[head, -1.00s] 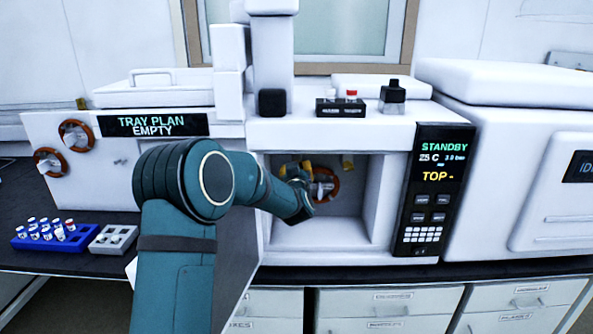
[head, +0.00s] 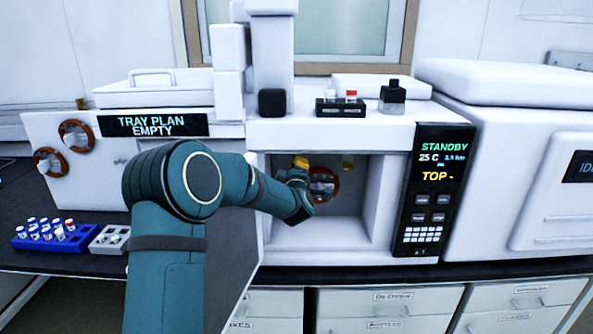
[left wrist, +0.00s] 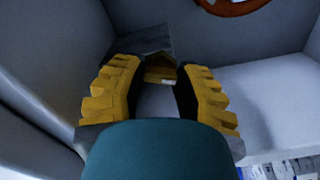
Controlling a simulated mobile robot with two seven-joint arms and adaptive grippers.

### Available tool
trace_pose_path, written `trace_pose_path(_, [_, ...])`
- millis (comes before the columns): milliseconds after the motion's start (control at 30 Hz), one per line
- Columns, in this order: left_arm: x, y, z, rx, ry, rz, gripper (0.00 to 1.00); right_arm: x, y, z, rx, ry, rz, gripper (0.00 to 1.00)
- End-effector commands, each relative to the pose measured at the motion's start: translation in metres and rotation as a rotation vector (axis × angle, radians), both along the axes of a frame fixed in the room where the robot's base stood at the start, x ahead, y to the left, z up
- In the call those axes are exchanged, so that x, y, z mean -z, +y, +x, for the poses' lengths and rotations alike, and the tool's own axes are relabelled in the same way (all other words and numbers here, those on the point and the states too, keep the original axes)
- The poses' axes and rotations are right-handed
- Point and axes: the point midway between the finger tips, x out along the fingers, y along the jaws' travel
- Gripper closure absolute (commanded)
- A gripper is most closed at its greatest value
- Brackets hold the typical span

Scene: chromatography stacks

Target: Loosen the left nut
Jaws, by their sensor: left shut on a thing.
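My left gripper (head: 301,163) reaches into the open oven recess (head: 336,232) of the white instrument. In the left wrist view, its two yellow fingers with black pads (left wrist: 161,82) are closed around a small brass nut (left wrist: 158,66) at the recess's ceiling. I take this to be the left nut; in the head view the gripper hides it. A second brass fitting (head: 348,163) hangs to its right, apart from the gripper. My right gripper is in neither view.
An orange-brown coil (head: 325,186) sits at the back of the recess, close behind the hand. The recess walls are near on both sides. Vials and a dark bottle (head: 392,97) stand on top. A blue vial rack (head: 75,240) is on the bench at left.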

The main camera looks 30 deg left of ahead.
Motion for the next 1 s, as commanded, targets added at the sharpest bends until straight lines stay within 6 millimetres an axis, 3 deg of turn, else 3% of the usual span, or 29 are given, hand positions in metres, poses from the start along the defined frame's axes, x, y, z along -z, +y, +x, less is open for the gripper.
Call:
trace_pose_path(500, [-0.0001, 0.0005, -0.0002, -0.001, -0.186, -0.301, 1.0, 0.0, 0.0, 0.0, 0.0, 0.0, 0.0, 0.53])
trace_pose_path(1000, [-0.0003, 0.0004, 0.0, -0.001, -0.226, -0.367, 1.0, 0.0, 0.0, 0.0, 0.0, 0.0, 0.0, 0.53])
